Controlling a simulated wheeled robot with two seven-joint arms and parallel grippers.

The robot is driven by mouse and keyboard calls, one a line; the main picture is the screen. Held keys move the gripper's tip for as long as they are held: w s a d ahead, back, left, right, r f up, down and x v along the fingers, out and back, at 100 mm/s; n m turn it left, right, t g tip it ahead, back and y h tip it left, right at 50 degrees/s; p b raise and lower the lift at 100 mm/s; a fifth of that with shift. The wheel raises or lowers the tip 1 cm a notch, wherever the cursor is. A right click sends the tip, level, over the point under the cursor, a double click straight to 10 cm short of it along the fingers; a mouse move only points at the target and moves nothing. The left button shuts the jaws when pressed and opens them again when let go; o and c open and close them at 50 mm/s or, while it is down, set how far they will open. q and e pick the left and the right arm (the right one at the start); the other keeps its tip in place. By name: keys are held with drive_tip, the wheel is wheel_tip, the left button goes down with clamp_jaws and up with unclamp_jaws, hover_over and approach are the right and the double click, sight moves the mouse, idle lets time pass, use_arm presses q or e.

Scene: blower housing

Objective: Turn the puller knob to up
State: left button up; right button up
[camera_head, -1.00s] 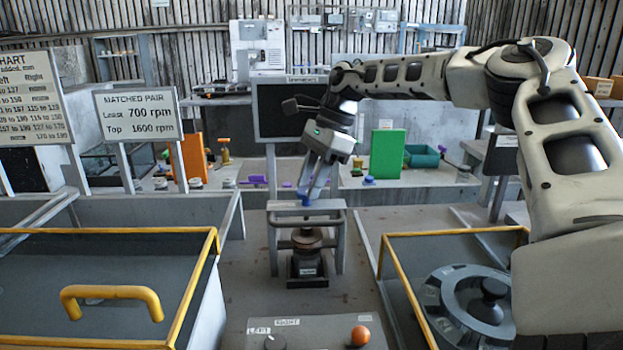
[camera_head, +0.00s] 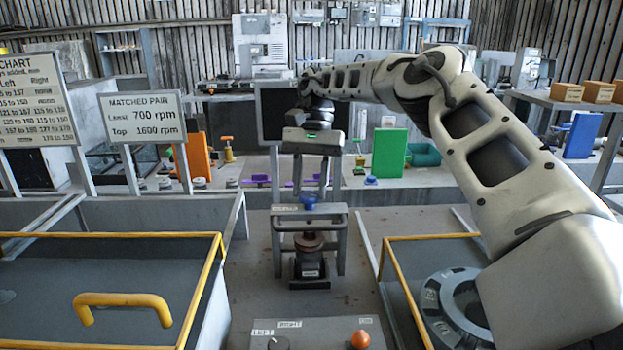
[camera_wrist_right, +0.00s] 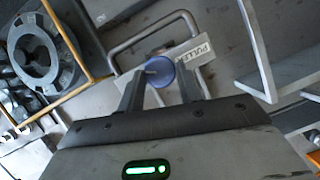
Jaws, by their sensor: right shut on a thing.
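The puller knob is a small blue knob (camera_head: 308,200) on top of the grey puller frame (camera_head: 338,218), over a dark stepped cylinder (camera_head: 309,243). In the right wrist view the round knob (camera_wrist_right: 160,72) sits between the fingertips, with a short light mark on its left side, beside a white label (camera_wrist_right: 195,50) starting "PULL". My right gripper (camera_head: 310,193) points straight down at the knob from above and is shut on it. The right wrist view shows its two fingers (camera_wrist_right: 160,88) on either side of the knob. My left gripper is in neither view.
A yellow-rimmed bin with a yellow handle (camera_head: 122,300) is at left. Another yellow-rimmed bin holds a grey ring-shaped part (camera_head: 455,310) at right. A control panel (camera_head: 320,333) with an orange knob (camera_head: 360,339) is in front. A sign (camera_head: 143,118) stands behind left.

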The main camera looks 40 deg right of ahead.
drive_tip(key=shift+w+a+n+g+h, duration=0.1)
drive_tip(key=shift+n+g+h, duration=0.2)
drive_tip(key=shift+n, duration=0.6)
drive_tip(key=n+h, duration=0.1)
drive_tip(key=n, duration=0.2)
drive_tip(key=shift+a+g+b, duration=0.1)
drive_tip(key=shift+g+b, duration=0.2)
drive_tip(key=shift+w+n+b, duration=0.1)
drive_tip(key=shift+n+b, duration=0.25)
drive_tip(key=shift+n, duration=0.35)
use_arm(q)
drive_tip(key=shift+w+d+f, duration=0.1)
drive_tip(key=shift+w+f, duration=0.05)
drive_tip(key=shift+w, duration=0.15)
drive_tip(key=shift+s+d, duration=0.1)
use_arm(e)
drive_tip(key=shift+h, duration=0.3)
drive_tip(key=o, duration=1)
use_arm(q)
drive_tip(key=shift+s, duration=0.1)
use_arm(e)
drive_tip(key=shift+r, duration=0.1)
